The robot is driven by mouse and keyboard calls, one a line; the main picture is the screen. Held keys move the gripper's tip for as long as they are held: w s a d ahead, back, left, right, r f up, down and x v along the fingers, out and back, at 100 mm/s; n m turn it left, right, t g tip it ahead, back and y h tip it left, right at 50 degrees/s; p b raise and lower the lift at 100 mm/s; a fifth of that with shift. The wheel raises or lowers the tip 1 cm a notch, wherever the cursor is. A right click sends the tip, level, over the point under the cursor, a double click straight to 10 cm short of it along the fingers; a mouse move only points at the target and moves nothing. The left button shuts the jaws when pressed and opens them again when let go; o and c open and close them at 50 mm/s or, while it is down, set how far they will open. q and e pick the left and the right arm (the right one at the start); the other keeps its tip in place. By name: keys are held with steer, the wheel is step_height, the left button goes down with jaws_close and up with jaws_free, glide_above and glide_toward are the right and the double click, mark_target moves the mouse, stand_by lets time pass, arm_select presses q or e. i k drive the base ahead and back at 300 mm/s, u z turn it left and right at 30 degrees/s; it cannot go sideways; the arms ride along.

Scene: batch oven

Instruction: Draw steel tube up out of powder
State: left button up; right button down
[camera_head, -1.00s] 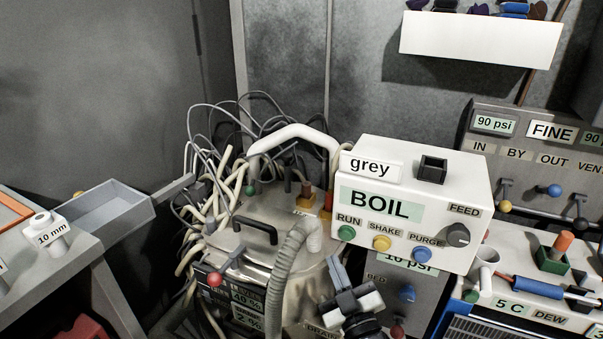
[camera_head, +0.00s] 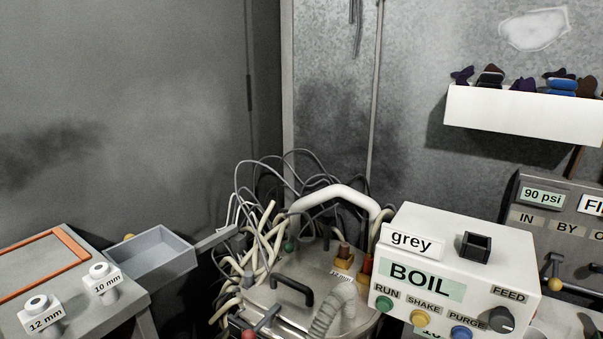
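A metal vessel (camera_head: 275,305) stands at the bottom centre with its lid on, a black handle (camera_head: 292,288) on top and a ribbed grey hose (camera_head: 330,312) rising from it. I cannot make out a steel tube standing in powder; no open powder shows, and the vessel's inside is hidden by the lid. Neither of my grippers is in view.
A white control box (camera_head: 455,250) marked BOIL, with a "grey" tag, stands right of the lid. Cables crowd the vessel's left. An empty grey tray (camera_head: 150,250) and white 10 mm (camera_head: 103,283) and 12 mm (camera_head: 40,314) pieces are at left. A white shelf (camera_head: 520,115) hangs upper right.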

mark_target(328, 216)
steer(key=u, duration=0.6)
steer(key=i, duration=0.6)
steer(key=u, duration=0.35)
